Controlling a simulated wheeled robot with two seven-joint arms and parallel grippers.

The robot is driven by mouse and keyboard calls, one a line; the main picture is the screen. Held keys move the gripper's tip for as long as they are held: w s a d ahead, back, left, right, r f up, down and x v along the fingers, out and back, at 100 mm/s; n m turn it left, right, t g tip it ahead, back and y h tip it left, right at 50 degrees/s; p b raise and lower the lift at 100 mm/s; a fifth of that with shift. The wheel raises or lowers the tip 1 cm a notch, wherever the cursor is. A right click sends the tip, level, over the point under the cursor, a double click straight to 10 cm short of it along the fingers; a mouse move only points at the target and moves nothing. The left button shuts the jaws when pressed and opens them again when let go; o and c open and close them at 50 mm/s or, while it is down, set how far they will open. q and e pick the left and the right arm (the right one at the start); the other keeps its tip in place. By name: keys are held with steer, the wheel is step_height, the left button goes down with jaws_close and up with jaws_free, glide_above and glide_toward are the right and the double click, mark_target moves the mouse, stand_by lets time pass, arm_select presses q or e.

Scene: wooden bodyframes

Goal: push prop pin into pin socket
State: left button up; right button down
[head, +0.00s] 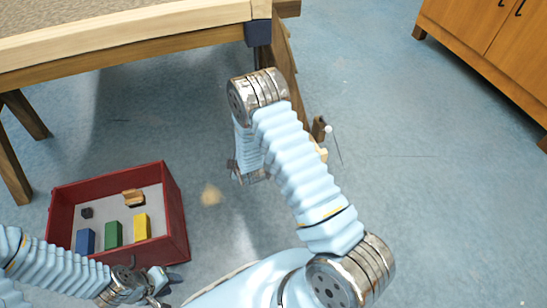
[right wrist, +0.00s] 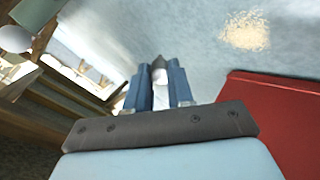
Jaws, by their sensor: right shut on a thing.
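My right gripper (right wrist: 160,88) is shut on a small grey piece (right wrist: 159,70), seen between its two blue fingers in the right wrist view. It looks like the end of a pin; the rest of it is hidden. In the head view my right gripper (head: 251,176) hangs low beside the wooden frame (head: 283,62), partly hidden by my arm. A white ball on a thin rod (head: 328,128) stands right of it by a wooden part. I cannot make out the pin socket. My left gripper (head: 163,287) is empty at the lower left, fingers apart, close to the red crate.
The red crate (head: 179,215) on the floor holds blue, green and yellow blocks and other small pieces. A wooden-edged table (head: 130,49) fills the upper left. A wooden cabinet (head: 490,50) stands at the upper right. Blue floor between them is clear.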

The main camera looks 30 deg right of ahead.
steer(key=s+d+f+m+t+h, duration=0.1)
steer(key=d+t, duration=0.2)
steer(key=d, duration=0.4)
steer(key=s+d+f+t+h, duration=0.2)
steer(key=d+t, duration=0.2)
steer(key=d, duration=0.3)
steer(key=shift+f+m+t+h, duration=0.3)
steer(key=shift+m, duration=0.1)
steer(key=shift+s, duration=0.1)
steer(key=shift+b+x, duration=1.55)
steer(key=shift+x, duration=1.35)
